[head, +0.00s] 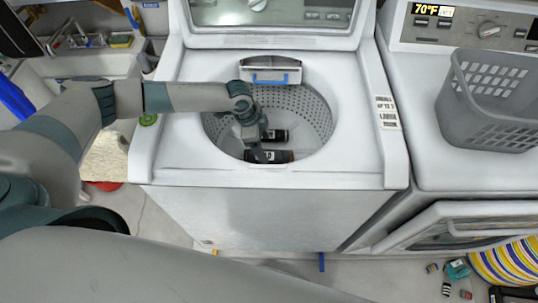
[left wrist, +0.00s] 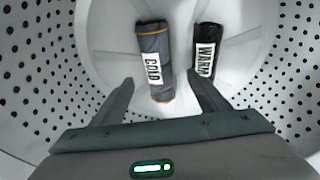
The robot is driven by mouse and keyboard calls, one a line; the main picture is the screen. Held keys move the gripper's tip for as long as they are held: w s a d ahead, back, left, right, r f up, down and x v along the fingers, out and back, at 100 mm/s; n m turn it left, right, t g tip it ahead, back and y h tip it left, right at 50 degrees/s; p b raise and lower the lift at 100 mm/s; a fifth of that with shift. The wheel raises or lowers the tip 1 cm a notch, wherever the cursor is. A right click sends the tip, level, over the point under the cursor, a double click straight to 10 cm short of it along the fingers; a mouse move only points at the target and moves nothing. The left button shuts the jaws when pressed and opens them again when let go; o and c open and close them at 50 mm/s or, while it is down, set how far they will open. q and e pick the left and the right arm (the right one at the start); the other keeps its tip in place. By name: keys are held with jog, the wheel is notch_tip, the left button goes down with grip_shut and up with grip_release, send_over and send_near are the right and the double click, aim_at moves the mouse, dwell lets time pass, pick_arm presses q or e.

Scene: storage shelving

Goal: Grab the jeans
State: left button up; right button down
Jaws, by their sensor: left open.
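Two rolled garments lie on the floor of the washer drum. One is a grey, denim-like roll with orange edges and a "COLD" label (left wrist: 154,62); it looks like the jeans. In the head view it appears to be the nearer roll (head: 272,156). The other is a black roll labelled "WARM" (left wrist: 206,50). My left gripper (head: 257,146) reaches down into the drum, open and empty. In the left wrist view its fingers (left wrist: 162,80) appear on either side of the lower part of the grey roll. Contact cannot be told. My right gripper is not in view.
The perforated drum wall (head: 312,112) and the washer's top rim (head: 345,150) surround the left gripper. The raised lid (head: 270,14) stands behind. A grey laundry basket (head: 490,105) sits on the machine to the right. A sink (head: 90,65) is at the left.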

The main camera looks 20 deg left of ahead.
aim_at(268, 152)
pick_arm(q)
jog(key=shift+d+f+p, duration=0.15)
jog(key=shift+f+p, duration=0.3)
jog(key=shift+f, duration=0.15)
jog(key=shift+p+x, duration=0.55)
jog(key=shift+x, duration=1.4)
jog(key=c, duration=1.4)
jog(key=shift+c, duration=0.2)
jog(key=shift+r, duration=0.1)
notch_tip(268, 152, up, 10)
jog(key=b, duration=0.2)
